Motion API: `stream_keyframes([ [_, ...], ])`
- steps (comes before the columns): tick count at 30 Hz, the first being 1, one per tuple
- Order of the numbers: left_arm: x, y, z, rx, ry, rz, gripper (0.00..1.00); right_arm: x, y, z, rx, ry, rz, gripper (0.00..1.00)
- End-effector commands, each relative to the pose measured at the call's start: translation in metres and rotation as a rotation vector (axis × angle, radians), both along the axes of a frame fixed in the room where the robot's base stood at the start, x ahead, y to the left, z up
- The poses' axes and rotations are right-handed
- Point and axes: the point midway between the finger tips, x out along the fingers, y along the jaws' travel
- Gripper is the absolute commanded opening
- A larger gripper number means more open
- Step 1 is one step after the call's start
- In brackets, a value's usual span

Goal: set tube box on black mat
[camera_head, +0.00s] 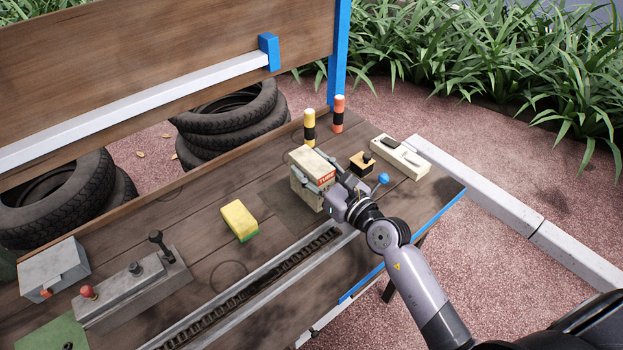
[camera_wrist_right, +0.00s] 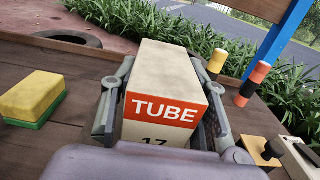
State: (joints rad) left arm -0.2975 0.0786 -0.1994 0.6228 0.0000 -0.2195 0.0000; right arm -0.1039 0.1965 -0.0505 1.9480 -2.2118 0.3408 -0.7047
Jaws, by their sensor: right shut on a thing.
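The tube box (camera_head: 309,166) is a pale carton with a red label that reads TUBE. It is upright near the right end of the wooden workbench. My right gripper (camera_head: 338,188) is shut on it, with a finger along each side. In the right wrist view the tube box (camera_wrist_right: 167,85) fills the middle between the fingers of my right gripper (camera_wrist_right: 165,105). A dark flat patch, seemingly the black mat (camera_head: 278,207), shows on the bench beside and under the box, partly hidden. I cannot tell whether the box touches it. My left gripper is not in view.
A yellow and green sponge (camera_head: 240,220) lies left of the box. A yellow-black post (camera_head: 309,128) and a red-black post (camera_head: 338,113) stand behind. A small joystick block (camera_head: 362,162) and a pale switch box (camera_head: 400,157) are to the right. A rail with a chain (camera_head: 250,290) runs in front.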

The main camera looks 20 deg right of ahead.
Motion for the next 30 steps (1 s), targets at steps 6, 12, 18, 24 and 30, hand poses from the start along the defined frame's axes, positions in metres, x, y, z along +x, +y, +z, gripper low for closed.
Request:
stream_keyframes([
  [6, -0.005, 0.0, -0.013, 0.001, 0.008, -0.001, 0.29, 0.0, 0.0, -0.025, 0.0, -0.002, 0.0, 0.0],
  [12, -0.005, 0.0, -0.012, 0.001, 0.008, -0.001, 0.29, 0.0, 0.0, -0.024, 0.001, -0.003, 0.0, 0.0],
  [18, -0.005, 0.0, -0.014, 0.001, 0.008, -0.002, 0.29, 0.0, 0.0, -0.028, 0.0, 0.0, 0.001, 0.43],
  [24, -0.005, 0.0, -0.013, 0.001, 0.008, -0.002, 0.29, 0.0, 0.0, -0.028, 0.0, 0.0, 0.001, 0.56],
  [30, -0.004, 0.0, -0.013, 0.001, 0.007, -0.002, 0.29, 0.0, 0.0, -0.028, 0.0, 0.0, 0.001, 0.61],
])
